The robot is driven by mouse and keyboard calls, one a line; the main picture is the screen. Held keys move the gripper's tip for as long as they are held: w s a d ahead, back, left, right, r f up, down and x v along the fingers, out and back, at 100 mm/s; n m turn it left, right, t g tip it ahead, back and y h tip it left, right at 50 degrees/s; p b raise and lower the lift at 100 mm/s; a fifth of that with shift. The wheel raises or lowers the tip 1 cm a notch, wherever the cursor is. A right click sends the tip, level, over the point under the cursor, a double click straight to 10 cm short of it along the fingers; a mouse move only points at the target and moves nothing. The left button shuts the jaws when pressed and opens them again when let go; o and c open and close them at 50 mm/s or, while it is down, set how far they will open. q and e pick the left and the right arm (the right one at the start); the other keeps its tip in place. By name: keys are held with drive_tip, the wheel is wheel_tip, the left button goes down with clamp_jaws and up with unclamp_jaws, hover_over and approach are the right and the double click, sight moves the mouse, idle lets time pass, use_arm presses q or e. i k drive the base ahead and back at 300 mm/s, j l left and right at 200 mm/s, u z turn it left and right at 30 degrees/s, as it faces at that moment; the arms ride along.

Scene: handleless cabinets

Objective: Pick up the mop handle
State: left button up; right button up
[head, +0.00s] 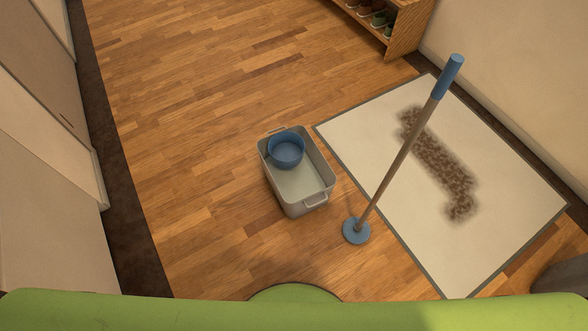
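The mop handle (406,148) is a long brown wooden pole with a blue grip (448,76) at its top. It rises from a round blue base (356,231) on the wooden floor and leans up and to the right in the picture. Its upper part overlaps the pale mat in the view. Nothing holds it. Neither of my grippers shows in the head view.
A grey bucket (312,203) with a blue basin (286,152) inside stands left of the mop. A pale mat (385,120) with a brown dirt smear (440,165) lies right. A shoe rack (408,30) stands at the back. The floor left of the bucket is clear.

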sight(456, 61)
drive_tip(key=z, duration=0.95)
